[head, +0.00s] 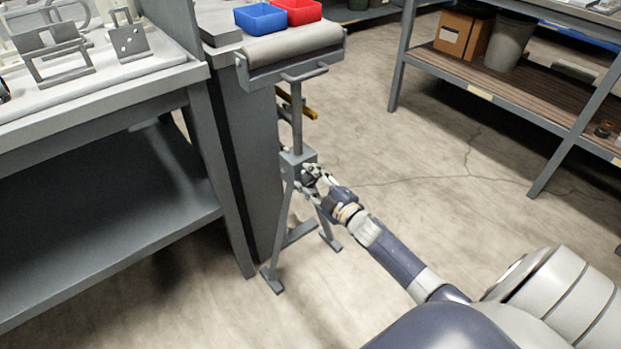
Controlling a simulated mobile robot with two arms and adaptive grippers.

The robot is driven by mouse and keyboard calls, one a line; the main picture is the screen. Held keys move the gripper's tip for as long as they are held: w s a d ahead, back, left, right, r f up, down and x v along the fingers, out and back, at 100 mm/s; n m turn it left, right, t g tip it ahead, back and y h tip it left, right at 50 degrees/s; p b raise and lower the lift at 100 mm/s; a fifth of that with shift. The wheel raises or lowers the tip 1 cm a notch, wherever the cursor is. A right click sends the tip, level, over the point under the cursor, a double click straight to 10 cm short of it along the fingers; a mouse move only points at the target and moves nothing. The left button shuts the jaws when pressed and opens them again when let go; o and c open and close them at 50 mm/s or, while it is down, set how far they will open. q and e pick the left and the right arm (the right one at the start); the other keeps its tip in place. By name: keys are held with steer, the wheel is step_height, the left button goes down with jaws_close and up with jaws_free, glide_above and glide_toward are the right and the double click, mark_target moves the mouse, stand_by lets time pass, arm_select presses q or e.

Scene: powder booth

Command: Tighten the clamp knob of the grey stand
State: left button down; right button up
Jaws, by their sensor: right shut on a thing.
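The grey stand (297,126) is upright on the floor, with a roller (293,46) across its top, a T-bar under it and splayed feet below. A block-shaped collar (291,166) sits partway down its post. My right gripper (312,173) is at the right side of this collar and is shut on the clamp knob there. The knob is mostly hidden by the fingers, so its turn cannot be seen. My right arm reaches in from the lower right. My left gripper is not in view.
A grey workbench (110,95) with metal brackets is at the left. Blue (260,18) and red (296,11) bins sit behind the roller. A shelf rack (520,88) with a cardboard box (462,34) and grey bin (509,42) is at the right. The floor between is clear.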

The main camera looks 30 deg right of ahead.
steer(key=o, duration=1.1)
steer(key=s, duration=0.8)
steer(key=s+d, duration=0.1)
steer(key=s, duration=0.3)
